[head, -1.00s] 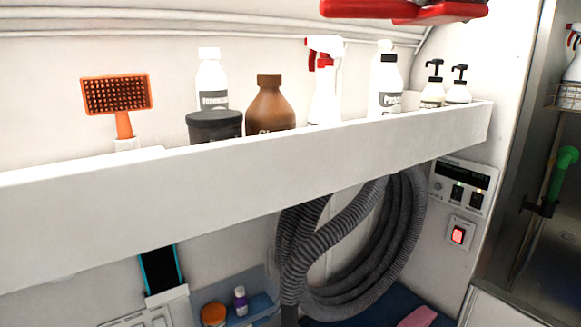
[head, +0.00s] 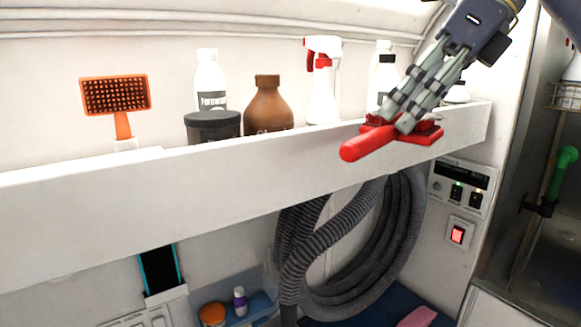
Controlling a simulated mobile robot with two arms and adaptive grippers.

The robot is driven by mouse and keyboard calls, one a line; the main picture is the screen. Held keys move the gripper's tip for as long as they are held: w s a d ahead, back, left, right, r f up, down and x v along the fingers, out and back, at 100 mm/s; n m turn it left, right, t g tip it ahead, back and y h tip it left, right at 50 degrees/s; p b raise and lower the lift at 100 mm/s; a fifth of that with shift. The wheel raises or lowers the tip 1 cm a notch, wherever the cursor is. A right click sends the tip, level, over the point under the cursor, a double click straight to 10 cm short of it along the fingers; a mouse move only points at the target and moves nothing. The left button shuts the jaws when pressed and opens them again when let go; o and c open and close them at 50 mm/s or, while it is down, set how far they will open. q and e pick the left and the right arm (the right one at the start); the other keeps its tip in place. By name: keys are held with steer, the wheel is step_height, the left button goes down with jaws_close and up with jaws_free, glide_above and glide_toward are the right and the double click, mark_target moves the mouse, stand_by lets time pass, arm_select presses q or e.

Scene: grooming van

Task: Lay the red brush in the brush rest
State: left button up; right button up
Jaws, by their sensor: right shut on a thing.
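The red brush (head: 367,143) is in my right gripper (head: 393,119), which is shut on it. The brush is in front of the right part of the white shelf's front wall, its handle pointing left and its flat head on the right. The fingers come down from the upper right and hide part of the brush's middle. I cannot tell whether the brush touches the shelf. No brush rest can be clearly made out; a small white holder (head: 126,144) stands under an orange brush (head: 115,97) at the left. My left gripper is not in view.
The white shelf (head: 250,165) holds a dark jar (head: 212,126), a brown bottle (head: 268,104), a white bottle (head: 211,80), a spray bottle (head: 323,85) and other bottles behind my right gripper. A grey hose (head: 400,240) hangs below. Space before the shelf's left part is clear.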

steer(key=s+a+f+n+g+h, duration=0.1)
steer(key=s+f+n+g, duration=0.2)
steer(key=f+n+g, duration=0.4)
step_height(320, 180, down, 14)
steer(key=n, duration=0.6)
steer(key=shift+s+f+n+h, duration=0.2)
steer(key=shift+f+n+h, duration=0.1)
steer(key=shift+h, duration=0.1)
steer(key=s+f+n+h, duration=0.1)
steer(key=f+n, duration=0.1)
steer(key=s+f+n+g+h, duration=0.1)
steer(key=f+n, duration=0.1)
steer(key=f, duration=0.1)
steer(key=s+f+n+h, duration=0.1)
steer(key=s+f+n, duration=0.1)
steer(key=shift+d+f+g, duration=0.3)
steer(key=shift+d, duration=0.05)
jaws_close()
steer(key=s+d+f+n+h, duration=0.2)
steer(key=s+f+n+h, duration=0.1)
steer(key=s+f+n, duration=0.3)
step_height(320, 180, down, 23)
steer(key=s+b, duration=0.1)
steer(key=b, duration=1.2)
steer(key=shift+d+r, duration=0.15)
steer(key=shift+d, duration=0.3)
